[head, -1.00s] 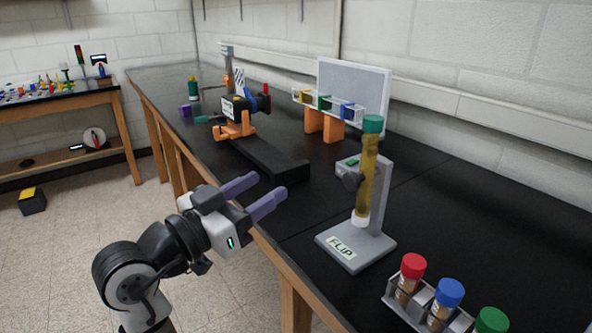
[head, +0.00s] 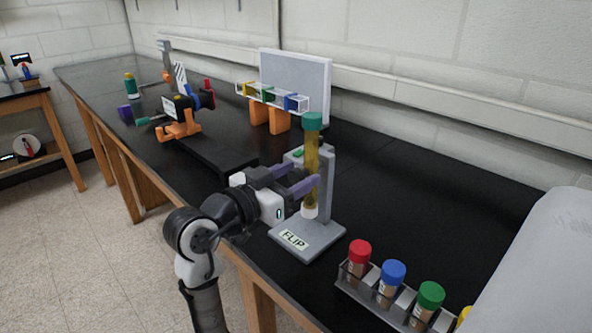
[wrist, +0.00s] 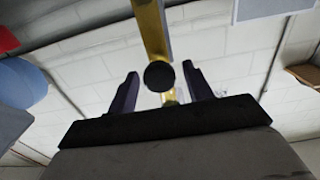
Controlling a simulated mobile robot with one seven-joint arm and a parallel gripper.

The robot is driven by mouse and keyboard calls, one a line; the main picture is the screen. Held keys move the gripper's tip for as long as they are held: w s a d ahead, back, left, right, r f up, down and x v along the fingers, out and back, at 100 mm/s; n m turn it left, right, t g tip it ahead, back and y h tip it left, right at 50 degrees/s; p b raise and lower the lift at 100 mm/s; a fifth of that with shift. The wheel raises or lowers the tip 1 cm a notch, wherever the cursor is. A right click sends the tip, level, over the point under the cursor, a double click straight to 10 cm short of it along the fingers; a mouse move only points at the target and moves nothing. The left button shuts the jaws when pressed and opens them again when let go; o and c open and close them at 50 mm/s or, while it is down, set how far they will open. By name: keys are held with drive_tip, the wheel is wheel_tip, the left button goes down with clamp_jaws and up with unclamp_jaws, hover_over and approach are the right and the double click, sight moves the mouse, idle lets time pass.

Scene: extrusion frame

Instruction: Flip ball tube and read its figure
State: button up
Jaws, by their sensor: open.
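The ball tube (head: 312,150) is a yellow-brown cylinder with a green cap at the top and a white end at the bottom. It stands upright on a grey stand (head: 327,220) with a base marked FLIP. My gripper (head: 308,187) is at the tube's middle in the head view, its purple fingers open. In the wrist view my gripper (wrist: 160,82) shows its fingers apart, with a dark round knob (wrist: 159,76) between them and the yellow tube (wrist: 150,28) behind it. Contact with the knob cannot be told. No figure on the tube is readable.
A rack (head: 385,298) of tubes with red, blue and green caps stands at the front right. An orange device (head: 180,130) and a dark flat block (head: 215,155) lie to the left. A grey panel (head: 297,80) and a clear holder (head: 272,96) stand behind.

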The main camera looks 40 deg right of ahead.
drive_tip(key=shift+d, duration=0.3)
clamp_jaws()
